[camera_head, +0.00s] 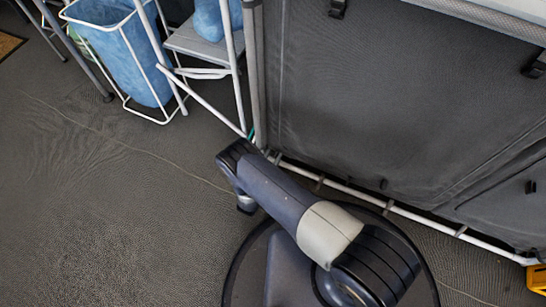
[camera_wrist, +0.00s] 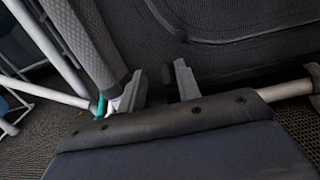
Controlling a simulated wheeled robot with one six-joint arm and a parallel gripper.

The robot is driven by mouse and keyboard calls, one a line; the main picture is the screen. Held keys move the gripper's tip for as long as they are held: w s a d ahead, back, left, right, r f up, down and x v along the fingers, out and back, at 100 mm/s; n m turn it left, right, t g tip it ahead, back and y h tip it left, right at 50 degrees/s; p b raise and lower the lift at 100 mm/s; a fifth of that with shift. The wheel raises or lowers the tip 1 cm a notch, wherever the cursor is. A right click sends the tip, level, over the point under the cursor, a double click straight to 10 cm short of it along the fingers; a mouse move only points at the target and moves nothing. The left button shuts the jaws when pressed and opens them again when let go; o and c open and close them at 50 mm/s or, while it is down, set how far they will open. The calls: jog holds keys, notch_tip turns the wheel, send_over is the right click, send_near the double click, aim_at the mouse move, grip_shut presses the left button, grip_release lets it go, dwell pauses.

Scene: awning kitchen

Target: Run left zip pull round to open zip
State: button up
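The grey fabric cupboard front (camera_head: 400,90) fills the upper right of the head view. Dark seams run along its panels, and one curved seam (camera_wrist: 225,40) shows in the wrist view. A small dark tab (camera_head: 383,184) sits low on the front; I cannot tell whether it is the left zip pull. My gripper (camera_wrist: 158,78) is in front of the fabric, near the cupboard's lower left corner, with its two grey fingers apart. A small dark piece shows between the fingers, and I cannot tell what it is. In the head view my arm hides the gripper.
A white tube (camera_head: 350,190) runs along the cupboard's foot. A grey corner post (camera_wrist: 85,45) stands left of my gripper. A white-framed stand with a blue bag (camera_head: 130,60) is at upper left. A yellow object (camera_head: 537,278) lies at lower right. The floor at left is clear.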

jog(key=p+v, duration=0.2)
jog(key=v, duration=0.8)
jog(key=shift+s+p, duration=0.3)
jog(key=shift+s, duration=0.1)
